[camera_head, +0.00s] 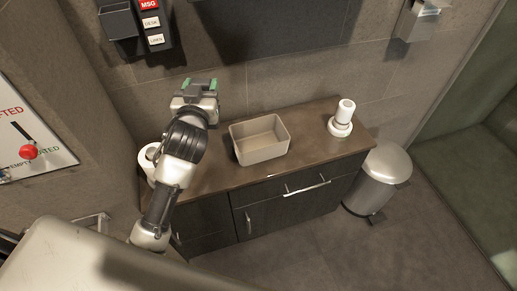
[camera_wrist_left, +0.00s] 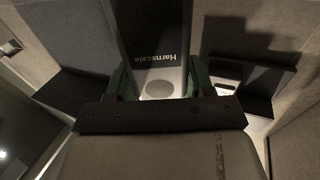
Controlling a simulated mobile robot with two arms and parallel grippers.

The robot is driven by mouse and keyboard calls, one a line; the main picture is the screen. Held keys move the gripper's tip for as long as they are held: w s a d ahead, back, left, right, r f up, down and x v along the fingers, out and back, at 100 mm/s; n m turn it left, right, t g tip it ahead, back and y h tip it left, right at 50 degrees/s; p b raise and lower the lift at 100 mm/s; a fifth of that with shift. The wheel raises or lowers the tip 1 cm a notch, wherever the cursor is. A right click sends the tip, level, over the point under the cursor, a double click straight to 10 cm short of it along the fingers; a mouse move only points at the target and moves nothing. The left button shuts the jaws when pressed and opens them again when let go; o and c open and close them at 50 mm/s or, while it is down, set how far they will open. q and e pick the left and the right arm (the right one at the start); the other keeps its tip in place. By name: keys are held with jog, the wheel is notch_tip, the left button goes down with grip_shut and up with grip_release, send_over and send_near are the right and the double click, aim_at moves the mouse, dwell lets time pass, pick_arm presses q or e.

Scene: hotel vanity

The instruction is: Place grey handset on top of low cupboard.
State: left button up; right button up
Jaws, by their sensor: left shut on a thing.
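The low cupboard (camera_head: 207,216) has a brown top and dark drawers and stands against the tiled wall. My left gripper (camera_head: 200,84) is raised above the back left part of its top, with its green fingertips pointing to the wall. In the left wrist view the gripper (camera_wrist_left: 160,84) is shut on the grey handset (camera_wrist_left: 161,72), a flat grey thing lettered "Harnscale" with a round disc. In the head view the handset is hard to make out between the fingers. My right gripper is out of view.
On the top stand an open beige box (camera_head: 258,154) in the middle, a white bottle-like thing (camera_head: 342,120) at right and a white roll (camera_head: 149,155) partly behind my left arm. A metal pedal bin (camera_head: 378,178) stands right of the cupboard. A dark wall unit (camera_head: 152,22) hangs above left.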

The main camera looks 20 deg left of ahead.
pick_arm(q)
jog(key=shift+h, duration=0.3)
jog(key=f+b, duration=0.1)
jog(key=f, duration=0.1)
jog(key=f+b, duration=0.1)
jog(key=f, duration=0.2)
jog(key=f+b, duration=0.1)
jog(key=f, duration=0.1)
jog(key=shift+w+d+f, duration=0.25)
jog(key=shift+w+f, duration=0.05)
notch_tip(320, 180, down, 4)
jog(key=shift+f+b, duration=0.1)
jog(key=shift+b, duration=0.55)
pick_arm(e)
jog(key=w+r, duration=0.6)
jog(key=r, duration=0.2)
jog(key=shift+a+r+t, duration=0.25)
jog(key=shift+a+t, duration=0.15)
pick_arm(q)
jog(key=shift+f, duration=0.2)
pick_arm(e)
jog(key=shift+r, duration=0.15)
pick_arm(q)
jog(key=o, duration=1.2)
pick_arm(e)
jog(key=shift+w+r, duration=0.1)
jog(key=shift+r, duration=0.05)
pick_arm(q)
jog(key=shift+r, duration=0.1)
